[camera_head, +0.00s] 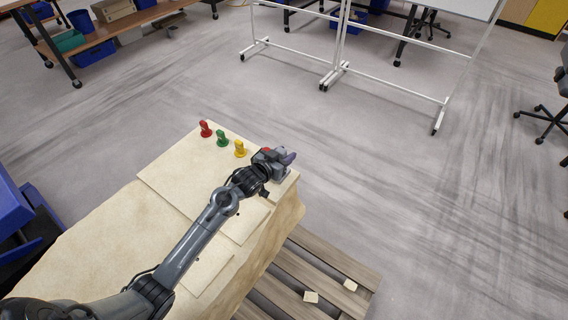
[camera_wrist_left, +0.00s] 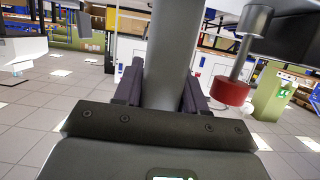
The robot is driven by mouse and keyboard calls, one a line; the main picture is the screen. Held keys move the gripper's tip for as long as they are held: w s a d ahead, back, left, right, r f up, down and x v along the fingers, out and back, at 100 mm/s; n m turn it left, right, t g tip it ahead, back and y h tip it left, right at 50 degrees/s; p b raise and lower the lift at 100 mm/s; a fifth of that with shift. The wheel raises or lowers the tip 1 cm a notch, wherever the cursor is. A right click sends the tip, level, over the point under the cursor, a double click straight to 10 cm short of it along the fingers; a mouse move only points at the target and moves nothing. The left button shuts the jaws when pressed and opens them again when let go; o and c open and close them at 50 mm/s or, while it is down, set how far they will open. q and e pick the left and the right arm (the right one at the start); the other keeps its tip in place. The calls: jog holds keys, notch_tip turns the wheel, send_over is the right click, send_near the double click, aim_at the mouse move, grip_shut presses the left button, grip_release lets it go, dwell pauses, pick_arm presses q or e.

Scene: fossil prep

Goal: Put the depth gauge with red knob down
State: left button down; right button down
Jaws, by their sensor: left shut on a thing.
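The depth gauge (camera_wrist_left: 168,45) shows in the left wrist view as a thick grey post between my fingers, with a red knob (camera_wrist_left: 231,91) on a thin rod to its right. My left gripper (camera_wrist_left: 163,88) is shut on the post. In the head view my left gripper (camera_head: 284,157) is over the right-hand far corner of the pale stone block (camera_head: 165,170). There the gauge is mostly hidden by the gripper; only a bit of red shows. I cannot tell whether the gauge touches the block. My right gripper is in neither view.
A red piece (camera_head: 205,129), a green piece (camera_head: 222,139) and a yellow piece (camera_head: 240,149) stand in a row along the block's far edge, left of my gripper. A wooden pallet (camera_head: 310,268) lies under the block. White wheeled frames (camera_head: 340,60) stand beyond.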

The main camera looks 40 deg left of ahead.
pick_arm(q)
jog(key=shift+f+b, duration=0.55)
jog(key=shift+f, duration=1.25)
jog(key=shift+f, duration=0.15)
jog(key=c, duration=0.6)
grip_release()
jog(key=shift+f, duration=0.15)
jog(key=shift+c, duration=0.2)
